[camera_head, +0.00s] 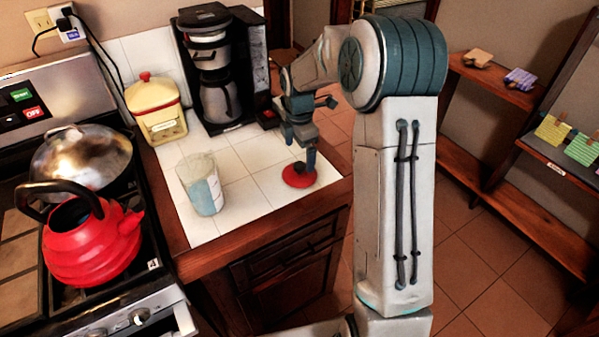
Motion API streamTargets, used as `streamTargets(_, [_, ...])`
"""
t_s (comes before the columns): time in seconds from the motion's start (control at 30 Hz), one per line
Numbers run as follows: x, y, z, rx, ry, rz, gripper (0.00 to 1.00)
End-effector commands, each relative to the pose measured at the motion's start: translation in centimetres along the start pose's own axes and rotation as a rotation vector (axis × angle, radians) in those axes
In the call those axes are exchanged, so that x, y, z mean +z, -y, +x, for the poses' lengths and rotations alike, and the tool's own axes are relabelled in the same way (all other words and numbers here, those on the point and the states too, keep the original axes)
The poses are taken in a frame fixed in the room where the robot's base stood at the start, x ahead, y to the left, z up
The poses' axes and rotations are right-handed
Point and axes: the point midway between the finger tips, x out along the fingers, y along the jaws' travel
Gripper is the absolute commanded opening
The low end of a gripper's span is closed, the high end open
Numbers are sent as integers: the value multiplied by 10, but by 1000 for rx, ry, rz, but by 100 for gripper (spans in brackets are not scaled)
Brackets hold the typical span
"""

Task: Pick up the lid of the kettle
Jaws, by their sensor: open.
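The red kettle (88,246) stands on the stove at the left, its top opening uncovered and its dark handle raised. Its round red lid (292,180) lies flat on the white tiled counter, near the front right corner. My gripper (302,160) points down directly over the lid, with its fingers close around or beside the lid's centre. It is open. I cannot tell whether the fingers touch the lid, and the lid's middle is partly hidden by them.
Behind are a yellow canister (157,112) and a black coffee maker (212,60). A metal pot (85,155) sits behind the kettle. Tiles between cup and lid are clear.

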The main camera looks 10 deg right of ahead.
Motion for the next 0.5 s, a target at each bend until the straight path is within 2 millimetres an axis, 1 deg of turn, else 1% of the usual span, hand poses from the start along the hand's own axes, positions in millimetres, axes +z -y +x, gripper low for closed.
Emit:
streamTargets(0.03, [0,0,6,-3,-1,-1,100])
streamTargets(0.27, [-1,1,22,-2,0,-1,100])
streamTargets(0.5, [0,4,58,-2,0,1,100])
